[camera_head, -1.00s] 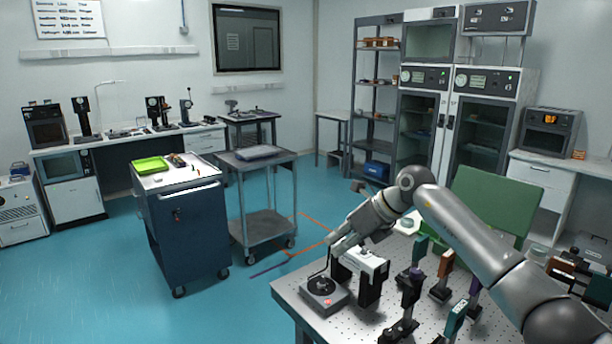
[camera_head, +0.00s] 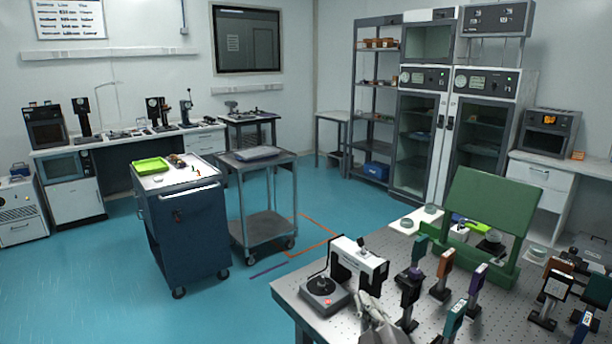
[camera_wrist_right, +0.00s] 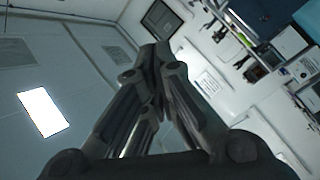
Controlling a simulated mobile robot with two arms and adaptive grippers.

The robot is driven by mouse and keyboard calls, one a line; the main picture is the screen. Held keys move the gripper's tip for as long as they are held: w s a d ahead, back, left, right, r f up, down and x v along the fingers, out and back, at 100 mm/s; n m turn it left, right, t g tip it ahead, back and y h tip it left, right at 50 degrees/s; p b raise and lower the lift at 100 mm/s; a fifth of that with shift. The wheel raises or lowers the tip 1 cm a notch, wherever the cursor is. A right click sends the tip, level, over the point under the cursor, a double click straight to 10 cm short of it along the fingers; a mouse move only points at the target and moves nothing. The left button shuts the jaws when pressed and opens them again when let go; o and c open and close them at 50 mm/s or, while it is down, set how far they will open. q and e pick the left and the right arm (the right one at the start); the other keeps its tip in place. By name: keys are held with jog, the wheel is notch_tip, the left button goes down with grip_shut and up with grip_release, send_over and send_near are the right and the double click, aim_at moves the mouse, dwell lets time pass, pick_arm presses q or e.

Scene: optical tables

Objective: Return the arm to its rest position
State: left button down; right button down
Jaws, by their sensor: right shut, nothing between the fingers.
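My right gripper (camera_head: 366,300) is at the bottom of the head view, just in front of the white and black instrument on the perforated optical table (camera_head: 330,333). In the right wrist view, its fingers (camera_wrist_right: 155,52) come together at the tips with nothing between them. That view is tilted and shows ceiling, a bright light panel and walls. Most of the right arm is out of the head view. My left gripper is not in view.
The white and black instrument (camera_head: 364,262) and a small device with a round black top (camera_head: 324,288) stand at the table's left edge. Several optical mounts and a green panel (camera_head: 487,213) stand to the right. A blue cabinet (camera_head: 183,235) and grey cart (camera_head: 262,226) are beyond, with open floor at left.

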jog(key=s+d+f+m+g+h, duration=0.3)
jog(key=s+d+f+m+g, duration=0.15)
jog(key=s+f, duration=0.45)
jog(key=s+d+f+m+g, duration=0.1)
jog(key=s+f+m+g, duration=0.2)
jog(key=s, duration=0.5)
jog(key=s+d+f+g+y, duration=0.1)
jog(key=s+f+g, duration=0.35)
jog(key=s, duration=0.45)
jog(key=s+d+f+m+g, duration=0.1)
jog(key=s+f+m+g, duration=0.15)
jog(key=s+f, duration=0.4)
notch_tip(320, 180, down, 23)
jog(key=s+n+g, duration=0.1)
jog(key=s+g, duration=0.1)
jog(key=s, duration=0.1)
jog(key=s+d+f, duration=0.3)
jog(key=s+f, duration=1.4)
jog(key=shift+g, duration=0.35)
jog(key=shift+s+d, duration=0.1)
jog(key=shift+d, duration=0.05)
